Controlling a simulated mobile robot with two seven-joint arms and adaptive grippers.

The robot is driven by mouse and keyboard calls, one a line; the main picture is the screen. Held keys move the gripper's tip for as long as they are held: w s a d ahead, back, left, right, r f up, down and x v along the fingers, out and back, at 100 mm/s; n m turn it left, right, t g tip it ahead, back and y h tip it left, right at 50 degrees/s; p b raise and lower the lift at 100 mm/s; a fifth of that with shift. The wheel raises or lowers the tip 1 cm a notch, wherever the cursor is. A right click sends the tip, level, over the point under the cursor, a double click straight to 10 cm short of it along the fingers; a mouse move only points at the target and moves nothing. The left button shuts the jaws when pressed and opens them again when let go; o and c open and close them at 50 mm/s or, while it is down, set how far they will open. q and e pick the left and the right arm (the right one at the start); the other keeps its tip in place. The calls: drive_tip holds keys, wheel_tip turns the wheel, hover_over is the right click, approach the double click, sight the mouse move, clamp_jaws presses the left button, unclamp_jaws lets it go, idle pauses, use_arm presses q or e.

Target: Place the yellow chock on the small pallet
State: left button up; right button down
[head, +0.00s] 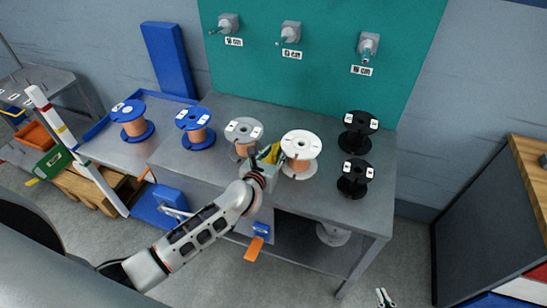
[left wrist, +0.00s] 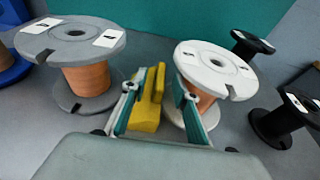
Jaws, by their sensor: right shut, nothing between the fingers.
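The yellow chock (left wrist: 148,98) stands on the grey table between the grey spool and the white spool. In the head view it shows partly (head: 271,153), with the gripper covering the rest. My left gripper (left wrist: 157,92) is open, with one finger on each side of the chock; a gap shows at the right finger. It also shows in the head view (head: 267,164). My right gripper (head: 384,298) is shut and empty at the bottom edge, away from the table. A wooden pallet-like piece (head: 75,186) lies on the floor at left; I cannot tell if it is the small pallet.
The grey spool (left wrist: 85,68) and white spool (left wrist: 213,72) stand close beside the left gripper. Blue spools (head: 195,128) stand to the left, black spools (head: 356,177) to the right. A striped post (head: 75,150) rises at left.

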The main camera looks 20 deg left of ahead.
use_arm(q)
drive_tip(key=shift+x, duration=1.4)
clamp_jaws()
drive_tip(key=shift+d+r, duration=0.1)
